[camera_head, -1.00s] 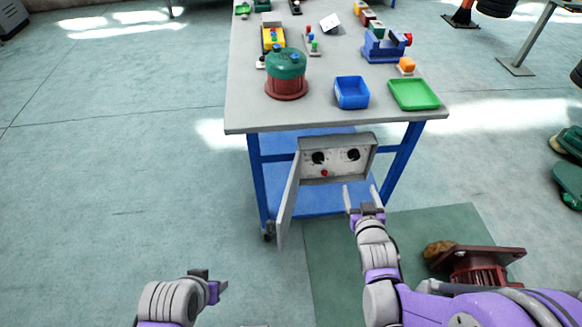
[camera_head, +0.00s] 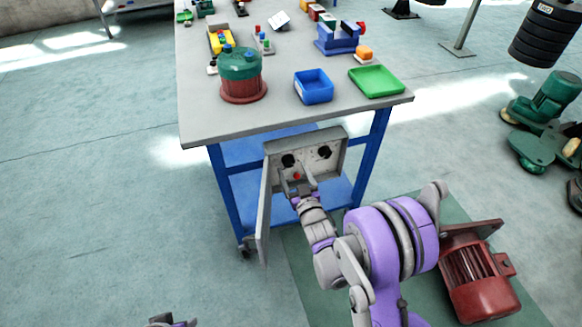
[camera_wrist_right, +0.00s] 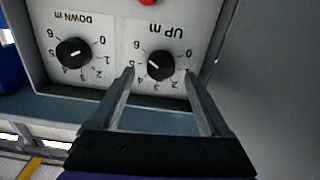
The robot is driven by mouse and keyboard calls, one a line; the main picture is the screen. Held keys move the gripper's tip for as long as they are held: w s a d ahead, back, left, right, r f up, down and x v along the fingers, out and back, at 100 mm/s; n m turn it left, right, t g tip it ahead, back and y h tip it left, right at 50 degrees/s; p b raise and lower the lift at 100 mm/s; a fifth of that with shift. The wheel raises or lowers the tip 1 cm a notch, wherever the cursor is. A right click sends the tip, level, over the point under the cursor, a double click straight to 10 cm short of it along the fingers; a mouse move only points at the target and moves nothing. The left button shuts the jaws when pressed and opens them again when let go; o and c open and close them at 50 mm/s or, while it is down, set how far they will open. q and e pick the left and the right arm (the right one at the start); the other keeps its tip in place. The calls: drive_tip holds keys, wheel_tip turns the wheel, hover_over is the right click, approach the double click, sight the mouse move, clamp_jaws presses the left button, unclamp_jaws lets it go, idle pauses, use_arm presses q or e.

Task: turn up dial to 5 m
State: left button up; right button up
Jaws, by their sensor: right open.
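A grey control box (camera_head: 335,165) with an open door (camera_head: 263,215) hangs under the table's front edge. It has two black dials and a red button (camera_head: 297,176). In the right wrist view, upside down, the UP m dial (camera_wrist_right: 160,65) has numbers around it. Its short white mark lies on the side near the 5; the exact setting is hard to read. The DOWN m dial (camera_wrist_right: 75,52) is to its left. My right gripper (camera_wrist_right: 158,73) is open, its fingertips on either side of the UP dial; contact cannot be told. My left gripper (camera_head: 172,321) is mostly cut off at the bottom edge.
The table (camera_head: 215,125) holds a green-and-red canister (camera_head: 242,76), a blue bin (camera_head: 313,87) and a green tray (camera_head: 376,81). The open door stands left of my right gripper. A red motor (camera_head: 480,280) lies on the floor mat at right.

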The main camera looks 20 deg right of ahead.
drive_tip(key=shift+w, duration=1)
drive_tip(key=shift+c, duration=0.2)
clamp_jaws()
drive_tip(key=shift+n, duration=0.4)
drive_tip(key=n, duration=0.2)
drive_tip(key=shift+a+n+b, duration=0.1)
drive_tip(key=shift+n+b, duration=0.2)
drive_tip(key=shift+b, duration=0.1)
drive_tip(key=shift+n+b, duration=0.3)
drive_tip(key=shift+n, duration=1.8)
